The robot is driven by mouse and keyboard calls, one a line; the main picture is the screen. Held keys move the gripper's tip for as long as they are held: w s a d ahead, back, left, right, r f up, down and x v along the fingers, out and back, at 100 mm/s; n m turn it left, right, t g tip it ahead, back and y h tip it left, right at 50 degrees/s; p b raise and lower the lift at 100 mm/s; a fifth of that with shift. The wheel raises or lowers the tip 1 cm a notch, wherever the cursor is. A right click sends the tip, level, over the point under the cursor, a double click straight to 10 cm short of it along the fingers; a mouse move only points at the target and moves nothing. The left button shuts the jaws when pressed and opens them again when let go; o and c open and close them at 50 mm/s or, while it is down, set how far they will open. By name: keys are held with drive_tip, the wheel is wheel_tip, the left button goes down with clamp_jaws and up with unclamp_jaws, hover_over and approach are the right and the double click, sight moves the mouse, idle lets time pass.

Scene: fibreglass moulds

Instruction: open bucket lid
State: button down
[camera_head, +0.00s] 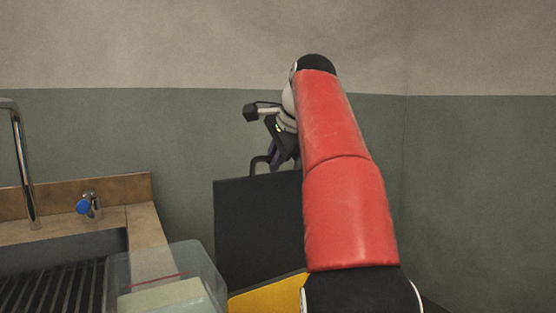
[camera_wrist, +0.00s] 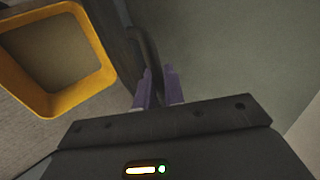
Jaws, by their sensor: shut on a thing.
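The dark grey bucket lid (camera_head: 255,230) stands upright, raised above the yellow bucket (camera_head: 265,294) in the head view. Its looped handle (camera_head: 254,163) sticks up at the lid's top edge. My gripper (camera_head: 275,158) is at this handle, partly hidden by my red arm. In the wrist view, the purple fingers of my gripper (camera_wrist: 159,85) are shut on the dark handle (camera_wrist: 150,48). The bucket (camera_wrist: 92,70) shows its open square mouth at the upper left. My arm hides the lid's right part in the head view.
A sink counter (camera_head: 145,225) with a chrome tap (camera_head: 22,165) and a blue-knobbed valve (camera_head: 88,205) is at the left. A clear container (camera_head: 205,265) stands in front of it. The wall (camera_head: 455,180) is close behind the lid.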

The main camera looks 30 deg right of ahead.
drive_tip(key=shift+w, duration=0.1)
drive_tip(key=c, duration=1.6)
unclamp_jaws()
drive_tip(key=shift+f, duration=0.1)
drive_tip(key=v, duration=0.8)
